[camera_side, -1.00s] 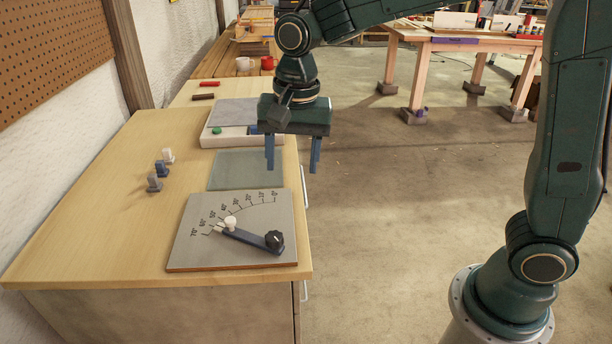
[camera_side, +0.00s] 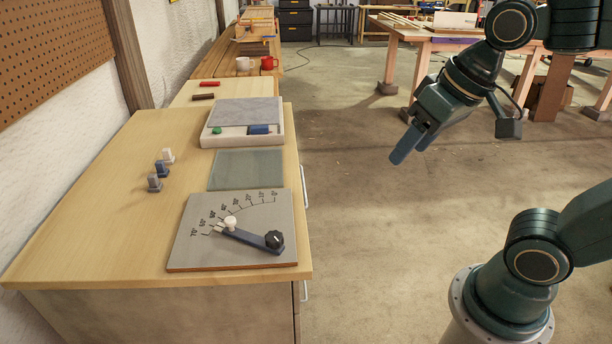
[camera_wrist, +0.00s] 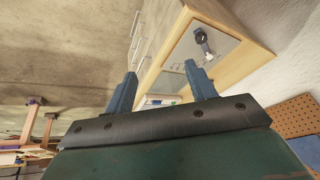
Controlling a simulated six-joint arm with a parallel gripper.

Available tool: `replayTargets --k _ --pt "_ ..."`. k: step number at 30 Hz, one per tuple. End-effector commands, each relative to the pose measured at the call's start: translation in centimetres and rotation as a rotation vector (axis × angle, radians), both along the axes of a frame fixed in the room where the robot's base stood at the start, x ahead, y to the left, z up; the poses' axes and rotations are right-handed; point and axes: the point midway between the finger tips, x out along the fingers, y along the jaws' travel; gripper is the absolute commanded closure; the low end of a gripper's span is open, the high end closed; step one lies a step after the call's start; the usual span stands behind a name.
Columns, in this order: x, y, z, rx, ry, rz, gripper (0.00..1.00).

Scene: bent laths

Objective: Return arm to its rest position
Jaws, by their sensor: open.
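My gripper (camera_side: 408,146) hangs in the air over the open floor, right of the workbench and apart from everything. Its blue fingers point down and to the left in the side view. In the wrist view the two fingers (camera_wrist: 161,85) stand apart with nothing between them. My gripper is open and empty. The angle board (camera_side: 185,250) lies at the front of the wooden bench (camera_side: 100,235), its dark lever (camera_side: 250,239) with a white knob turned toward the high-number end of the scale.
A white device (camera_side: 208,139) with a green button and a blue part sits farther back on the bench, behind a grey-green mat (camera_side: 245,170). Several small pegs (camera_side: 162,168) stand at the left. Another table (camera_side: 400,45) is at the back right. The floor between is clear.

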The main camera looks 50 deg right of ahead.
Motion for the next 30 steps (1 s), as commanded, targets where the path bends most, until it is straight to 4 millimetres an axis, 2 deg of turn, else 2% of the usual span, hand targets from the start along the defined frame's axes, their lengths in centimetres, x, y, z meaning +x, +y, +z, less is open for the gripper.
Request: replayTargets --k 3,9,30 --pt "-1.7 -0.5 -0.4 -0.038 -0.038 0.060 0.44" --pt "-3.1 -0.9 -1.0 -0.079 -0.071 0.124 0.44" --pt "-3.4 -1.0 -1.1 -0.087 -0.074 0.136 0.44"
